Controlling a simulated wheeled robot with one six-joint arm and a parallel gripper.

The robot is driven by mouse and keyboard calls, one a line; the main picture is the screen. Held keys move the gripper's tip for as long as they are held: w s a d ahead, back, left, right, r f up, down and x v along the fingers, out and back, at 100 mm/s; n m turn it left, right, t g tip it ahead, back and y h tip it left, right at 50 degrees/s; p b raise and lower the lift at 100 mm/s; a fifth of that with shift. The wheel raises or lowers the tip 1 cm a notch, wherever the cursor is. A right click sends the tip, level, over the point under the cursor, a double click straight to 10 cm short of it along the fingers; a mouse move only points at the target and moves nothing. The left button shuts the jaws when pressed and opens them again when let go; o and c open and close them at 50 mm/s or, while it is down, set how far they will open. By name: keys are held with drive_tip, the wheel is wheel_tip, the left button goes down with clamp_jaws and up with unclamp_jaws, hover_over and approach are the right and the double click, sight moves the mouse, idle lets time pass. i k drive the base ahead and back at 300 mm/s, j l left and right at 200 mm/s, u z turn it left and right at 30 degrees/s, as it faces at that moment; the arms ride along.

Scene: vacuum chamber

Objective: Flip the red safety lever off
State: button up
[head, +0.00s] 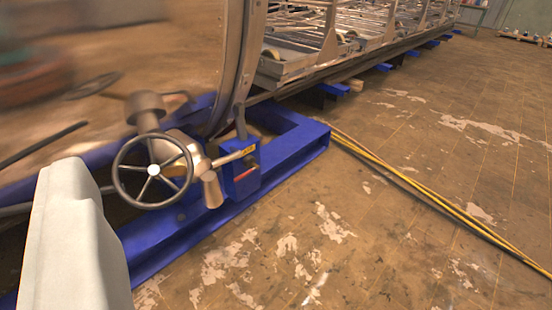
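A blue box (241,174) stands on a blue floor frame beside a valve. A small reddish part shows on its face, too small to tell whether it is the red safety lever or how it is set. A grey handle (240,124) rises behind the box, and a pale bar with a yellow mark (249,150) reaches its top. The spoked handwheel (153,171) sits left of the box. A white rounded body, which I take as part of my arm, fills the lower left.
The blue frame (296,148) runs along the floor around the valve. A large metal ring (238,62) and a metal rack (335,40) stand behind it. Yellow cables (430,195) lie across the floor at right. The worn floor (330,250) in front is clear.

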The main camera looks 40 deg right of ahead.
sight(243, 176)
drive_tip(key=i+l+z, duration=0.3)
drive_tip(key=i, duration=0.15)
drive_tip(key=i+l+z, duration=0.15)
drive_tip(key=i+z, duration=0.15)
drive_tip(key=i, duration=0.15)
